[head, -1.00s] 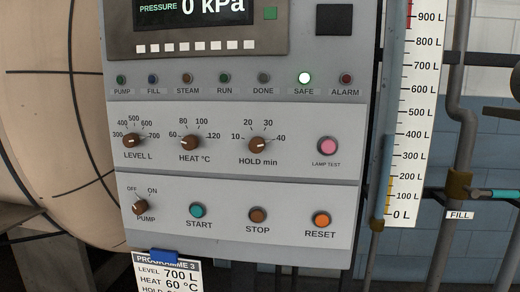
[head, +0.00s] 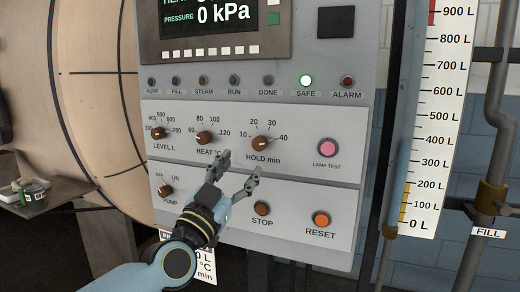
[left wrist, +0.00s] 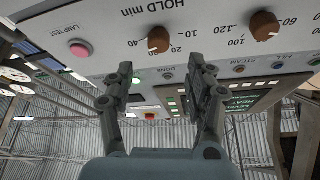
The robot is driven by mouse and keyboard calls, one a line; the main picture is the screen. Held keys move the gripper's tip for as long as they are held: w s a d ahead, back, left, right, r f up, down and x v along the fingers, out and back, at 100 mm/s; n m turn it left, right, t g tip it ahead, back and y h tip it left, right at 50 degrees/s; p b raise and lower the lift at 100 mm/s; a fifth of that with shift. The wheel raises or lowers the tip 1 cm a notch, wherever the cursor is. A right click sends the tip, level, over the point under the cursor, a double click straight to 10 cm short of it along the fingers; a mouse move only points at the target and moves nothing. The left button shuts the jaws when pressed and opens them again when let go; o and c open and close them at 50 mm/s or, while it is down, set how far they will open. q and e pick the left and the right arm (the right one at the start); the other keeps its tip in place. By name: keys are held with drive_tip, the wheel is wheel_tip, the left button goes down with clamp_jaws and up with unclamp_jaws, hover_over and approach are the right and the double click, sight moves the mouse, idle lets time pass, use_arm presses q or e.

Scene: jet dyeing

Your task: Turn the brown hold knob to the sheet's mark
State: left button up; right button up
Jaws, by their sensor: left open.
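The brown hold knob (head: 260,143) is on the grey panel above the HOLD min label, under a scale marked 10 to 40. Its white pointer line seems to point right, towards the 40 side. In the left wrist view the hold knob (left wrist: 159,39) appears upside down, just beyond the fingertips. My left gripper (head: 240,165) is open and empty, its fingers just below and left of the knob, apart from it. It also shows in the left wrist view (left wrist: 159,67). The programme sheet (head: 206,265) is mostly hidden behind my left arm; its hold value cannot be read.
The heat knob (head: 204,137) and level knob (head: 158,133) sit left of the hold knob. The pink lamp test button (head: 328,148) is to its right. The stop (head: 262,209) and reset (head: 321,219) buttons are below. The SAFE lamp (head: 306,81) is lit.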

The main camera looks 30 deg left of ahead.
sight(259, 146)
use_arm(q)
drive_tip(key=x, duration=0.8)
drive_tip(key=shift+w+d, duration=0.15)
drive_tip(key=shift+w, duration=0.05)
use_arm(e)
drive_tip(key=shift+d, duration=0.35)
use_arm(q)
drive_tip(key=shift+c, duration=0.4)
